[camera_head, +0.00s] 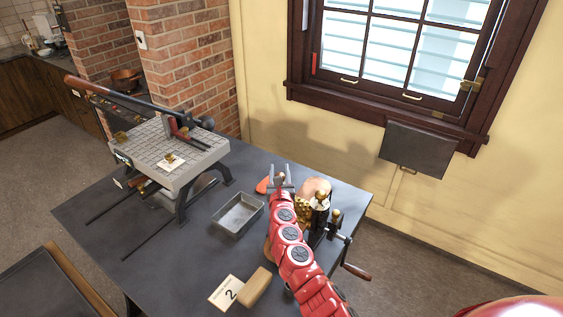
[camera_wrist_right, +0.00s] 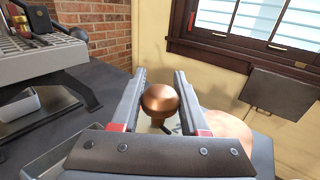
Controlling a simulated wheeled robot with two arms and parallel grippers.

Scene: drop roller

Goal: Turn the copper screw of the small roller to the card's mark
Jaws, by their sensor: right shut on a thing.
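My right gripper (camera_head: 282,180) reaches over the dark table near its far right edge. In the right wrist view its two fingers (camera_wrist_right: 160,98) are shut on a round copper screw head (camera_wrist_right: 160,101). The gripper and arm hide this screw in the head view. The small roller (camera_head: 319,215), with dark posts, brass parts and a side crank, stands just right of my arm and is partly covered by it. A white card (camera_head: 226,293) with a "2" lies at the table's front, beside a wooden block (camera_head: 254,288). The screw's dial reading cannot be made out. My left gripper is not in view.
A large grey press (camera_head: 180,165) with a long handle stands at the left, with a small card on its bed. A metal tray (camera_head: 238,215) sits mid-table. A pale round thing (camera_head: 315,188) and an orange piece (camera_head: 263,185) lie near the gripper. The front left table is clear.

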